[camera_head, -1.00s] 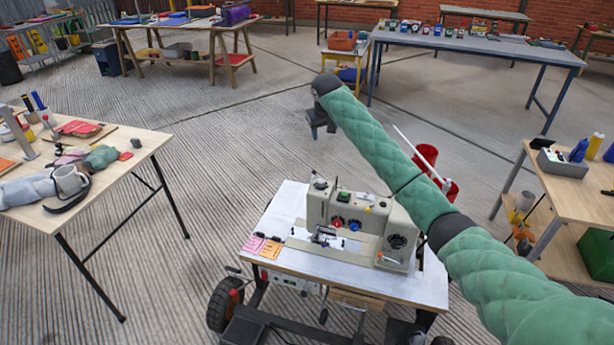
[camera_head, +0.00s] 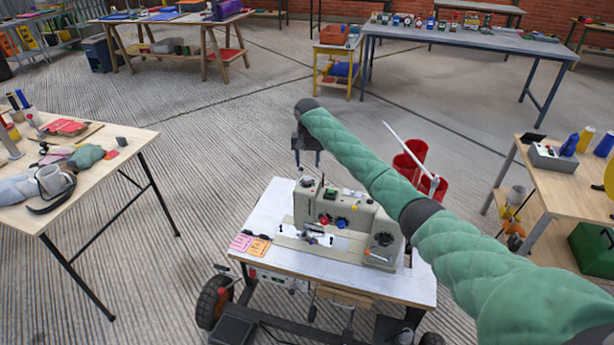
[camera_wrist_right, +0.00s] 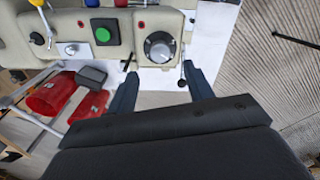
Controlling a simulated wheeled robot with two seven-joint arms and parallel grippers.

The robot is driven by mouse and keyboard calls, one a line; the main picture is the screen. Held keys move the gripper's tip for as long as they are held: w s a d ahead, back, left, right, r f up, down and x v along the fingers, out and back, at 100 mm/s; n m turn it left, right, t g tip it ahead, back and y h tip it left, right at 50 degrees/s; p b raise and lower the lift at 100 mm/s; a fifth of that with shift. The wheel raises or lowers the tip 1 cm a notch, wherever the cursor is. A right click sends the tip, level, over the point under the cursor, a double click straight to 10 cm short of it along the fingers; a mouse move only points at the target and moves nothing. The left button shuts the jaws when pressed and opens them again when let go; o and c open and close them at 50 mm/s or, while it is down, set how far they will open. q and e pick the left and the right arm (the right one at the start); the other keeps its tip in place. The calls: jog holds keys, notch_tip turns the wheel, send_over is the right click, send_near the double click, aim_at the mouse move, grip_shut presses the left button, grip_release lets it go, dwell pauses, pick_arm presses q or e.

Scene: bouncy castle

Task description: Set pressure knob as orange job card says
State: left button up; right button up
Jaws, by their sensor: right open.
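A beige sewing machine (camera_head: 355,220) stands on a white-topped wheeled table. An orange job card (camera_head: 260,247) lies on the table's left front part beside a pink card (camera_head: 241,242); their writing is too small to read. A red knob (camera_head: 325,219) and a blue knob (camera_head: 342,223) are on the machine's front, with a dark dial (camera_head: 384,239) to their right. My right gripper (camera_head: 308,158) is open and empty above the machine's far left end. In the right wrist view, a round grey dial (camera_wrist_right: 160,47) sits ahead of its spread fingers (camera_wrist_right: 162,82), not touched. I cannot tell which control sets pressure.
A green button (camera_wrist_right: 103,34) sits beside the grey dial. Red bins (camera_head: 409,160) stand behind the machine. A cluttered wooden table (camera_head: 110,147) is at the left, another (camera_head: 535,178) at the right.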

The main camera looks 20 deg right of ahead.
aim_at(307, 178)
notch_tip(307, 178, down, 6)
jog(key=shift+f+p, duration=0.2)
jog(key=shift+p, duration=0.35)
pick_arm(q)
jog(key=shift+s+a+r, duration=0.3)
jog(key=shift+a+r, duration=0.3)
jog(key=shift+a, duration=0.05)
pick_arm(e)
jog(key=shift+f, duration=0.35)
jog(key=shift+c, duration=0.4)
